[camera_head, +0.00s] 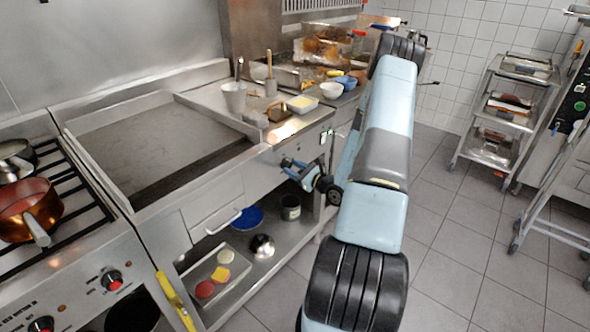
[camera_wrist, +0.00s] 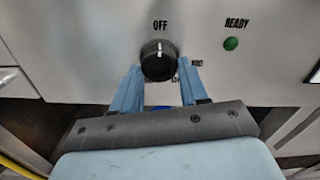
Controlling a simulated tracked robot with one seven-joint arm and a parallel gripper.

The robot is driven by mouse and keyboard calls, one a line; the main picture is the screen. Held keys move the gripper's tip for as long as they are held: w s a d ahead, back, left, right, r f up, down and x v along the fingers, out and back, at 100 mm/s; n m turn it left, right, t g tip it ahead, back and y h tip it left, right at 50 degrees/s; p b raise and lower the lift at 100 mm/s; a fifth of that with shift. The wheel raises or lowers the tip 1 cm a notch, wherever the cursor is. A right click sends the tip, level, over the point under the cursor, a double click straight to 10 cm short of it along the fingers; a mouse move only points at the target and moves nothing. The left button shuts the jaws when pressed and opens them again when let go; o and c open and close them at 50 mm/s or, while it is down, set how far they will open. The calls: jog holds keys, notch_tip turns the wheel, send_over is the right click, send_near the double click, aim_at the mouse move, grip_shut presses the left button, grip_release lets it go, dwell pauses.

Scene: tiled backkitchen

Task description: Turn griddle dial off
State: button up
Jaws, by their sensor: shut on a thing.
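The griddle dial (camera_wrist: 158,58) is a round black knob on a pale metal panel in the wrist view. Its white mark points straight up at the printed word OFF. My gripper (camera_wrist: 160,72) has one blue finger on each side of the knob's lower half and is shut on it. In the head view my gripper (camera_head: 292,168) is at the front panel right of the flat griddle (camera_head: 150,150). I cannot make out the dial there.
A green READY light (camera_wrist: 231,43) sits right of the dial. Below the counter, a shelf holds a tray (camera_head: 232,268), a blue bowl (camera_head: 248,217) and a can (camera_head: 290,207). A copper pot (camera_head: 30,208) stands on the stove at left. The floor at right is open before a wheeled rack (camera_head: 490,140).

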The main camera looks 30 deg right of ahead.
jog(key=o, duration=1.1)
jog(key=shift+c, duration=0.2)
jog(key=shift+s, duration=0.1)
jog(key=v, duration=1.3)
jog(key=shift+s, duration=0.25)
jog(key=shift+r, duration=0.1)
